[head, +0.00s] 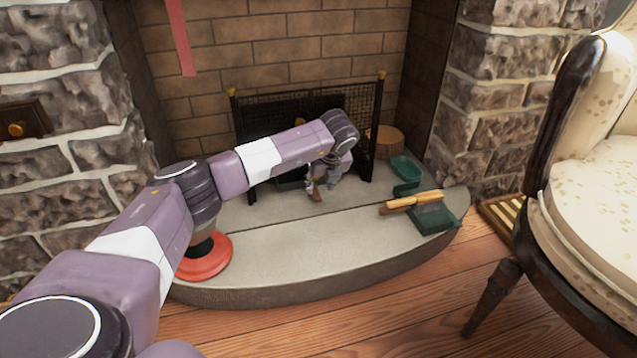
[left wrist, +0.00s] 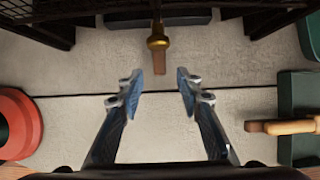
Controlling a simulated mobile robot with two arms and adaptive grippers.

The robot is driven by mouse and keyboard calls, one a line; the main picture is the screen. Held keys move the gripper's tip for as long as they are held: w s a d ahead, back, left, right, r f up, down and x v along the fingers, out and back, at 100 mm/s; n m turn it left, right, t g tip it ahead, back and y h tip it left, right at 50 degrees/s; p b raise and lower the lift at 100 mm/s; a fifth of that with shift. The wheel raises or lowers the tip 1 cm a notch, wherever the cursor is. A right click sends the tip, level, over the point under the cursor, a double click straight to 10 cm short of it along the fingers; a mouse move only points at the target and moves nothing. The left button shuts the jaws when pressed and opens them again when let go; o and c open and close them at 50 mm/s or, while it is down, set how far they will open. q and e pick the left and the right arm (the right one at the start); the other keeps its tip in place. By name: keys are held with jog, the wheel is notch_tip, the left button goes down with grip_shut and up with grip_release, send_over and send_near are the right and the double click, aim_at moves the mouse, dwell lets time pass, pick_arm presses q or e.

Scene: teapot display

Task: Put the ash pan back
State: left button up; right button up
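The ash pan (left wrist: 128,19) is a dark, low tray; it shows at the top of the left wrist view, at the foot of the fireplace grate (head: 378,125). Its handle (left wrist: 158,45), with a brass collar and a wooden end, points out over the stone hearth. My left gripper (left wrist: 159,88) is open and empty, its fingertips on either side of the line of the handle, close to the handle's end. In the head view my left gripper (head: 325,178) is in front of the grate, and my arm hides much of the pan. My right gripper is not in view.
A red round object (head: 208,262) stands at the left of the hearth (head: 310,248). Green pieces (head: 438,220) and a wooden-handled brush (head: 414,201) lie at the right. An armchair (head: 590,205) stands further right. The middle front of the hearth is clear.

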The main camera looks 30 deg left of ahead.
pick_arm(q)
jog(key=p+v, duration=0.2)
jog(key=v, duration=0.3)
jog(key=shift+s+d+r, duration=0.1)
jog(key=shift+r, duration=0.05)
